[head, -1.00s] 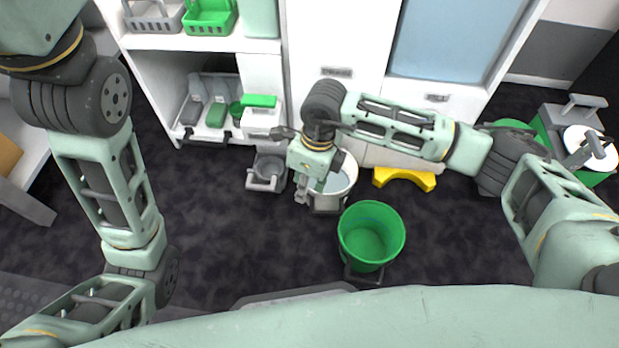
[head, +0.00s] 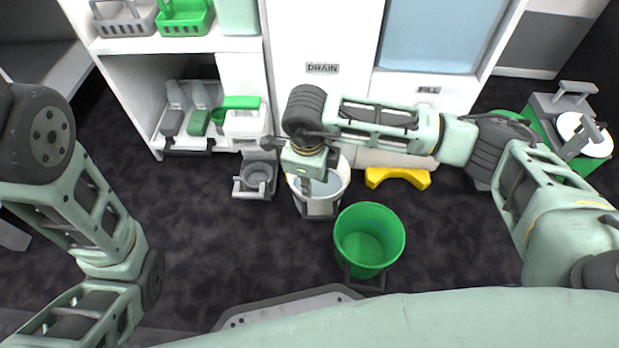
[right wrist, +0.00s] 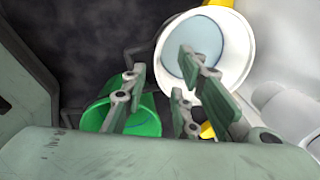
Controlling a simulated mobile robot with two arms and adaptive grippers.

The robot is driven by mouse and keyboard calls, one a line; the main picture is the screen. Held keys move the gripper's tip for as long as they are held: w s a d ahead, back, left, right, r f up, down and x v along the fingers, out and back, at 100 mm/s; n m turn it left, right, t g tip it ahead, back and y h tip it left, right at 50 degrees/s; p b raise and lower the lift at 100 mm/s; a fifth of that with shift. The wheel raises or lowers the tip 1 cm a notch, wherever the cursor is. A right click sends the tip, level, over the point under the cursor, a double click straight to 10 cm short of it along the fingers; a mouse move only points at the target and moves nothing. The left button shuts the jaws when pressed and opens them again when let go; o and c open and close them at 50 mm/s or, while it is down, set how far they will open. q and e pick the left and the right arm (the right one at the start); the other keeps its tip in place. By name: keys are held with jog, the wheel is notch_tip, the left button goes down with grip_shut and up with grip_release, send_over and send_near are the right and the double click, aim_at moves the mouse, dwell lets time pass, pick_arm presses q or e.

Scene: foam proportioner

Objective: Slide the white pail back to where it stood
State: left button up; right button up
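The white pail (head: 334,204) stands upright on the dark floor in front of the white cabinet, with pale blue-grey liquid inside. In the right wrist view, its white rim (right wrist: 240,40) and liquid are at the upper right. My right gripper (head: 309,192) is over the near left part of the pail in the head view and hides some of it. In the right wrist view, its fingers (right wrist: 162,80) are spread apart with nothing clearly between them. One side overlaps the pail in the picture; I cannot tell whether it touches. My left gripper is out of view.
A green bucket (head: 369,239) stands just right of and nearer than the pail. A grey wringer-like holder (head: 257,178) is to its left, and a yellow block (head: 398,178) to its right. An open shelf (head: 185,45) is at the back left.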

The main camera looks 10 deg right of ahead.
jog(key=f+b, duration=0.1)
jog(key=f, duration=0.1)
jog(key=f+b, duration=0.1)
jog(key=f, duration=0.1)
jog(key=f+b, duration=0.1)
jog(key=f, duration=0.1)
jog(key=shift+w+d, duration=0.15)
jog(key=shift+w, duration=0.1)
jog(key=shift+r, duration=0.1)
grip_shut()
jog(key=shift+s, duration=0.1)
